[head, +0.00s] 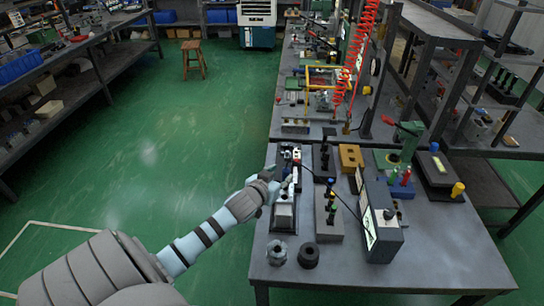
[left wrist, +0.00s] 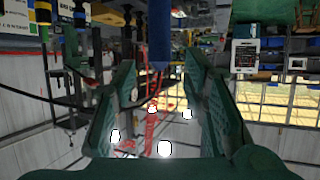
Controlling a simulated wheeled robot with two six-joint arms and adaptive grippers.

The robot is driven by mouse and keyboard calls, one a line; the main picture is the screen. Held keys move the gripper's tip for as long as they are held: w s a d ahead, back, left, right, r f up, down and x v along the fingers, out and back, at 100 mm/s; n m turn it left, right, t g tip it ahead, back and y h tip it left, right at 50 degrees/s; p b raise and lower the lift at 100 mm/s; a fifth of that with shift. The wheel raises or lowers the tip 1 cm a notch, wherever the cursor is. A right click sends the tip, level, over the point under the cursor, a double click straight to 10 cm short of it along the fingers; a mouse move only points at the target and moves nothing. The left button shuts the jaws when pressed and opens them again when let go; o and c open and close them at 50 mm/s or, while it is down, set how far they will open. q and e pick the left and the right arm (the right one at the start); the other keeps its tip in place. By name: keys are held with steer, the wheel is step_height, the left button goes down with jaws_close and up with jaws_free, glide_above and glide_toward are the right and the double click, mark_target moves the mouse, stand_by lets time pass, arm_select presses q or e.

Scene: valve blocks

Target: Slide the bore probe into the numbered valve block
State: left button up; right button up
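My left gripper (head: 283,180) is over the near left part of the bench in the head view, fingers pointing right. In the left wrist view its two green fingers (left wrist: 162,90) stand apart, with clear gaps beside a blue cylindrical handle (left wrist: 159,35) that hangs in from the top. A dark cable meets its end. In the head view a blue-topped probe (head: 330,182) stands at the grey holder (head: 329,222), with a cable toward a boxed meter (head: 382,232). I cannot read any number, so I cannot tell which block is the valve block. My right gripper is out of view.
A dark block with black knobs (head: 325,160) and a yellow block (head: 350,156) stand behind the holder. Two round nuts or collars (head: 308,256) sit near the front left edge. A blue stand (head: 403,189) is to the right. The front right bench is clear.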

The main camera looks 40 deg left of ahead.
arm_select(q)
steer(key=v, duration=0.6)
steer(key=shift+s+p, duration=0.25)
steer(key=shift+p, duration=0.05)
steer(key=shift+r, duration=0.1)
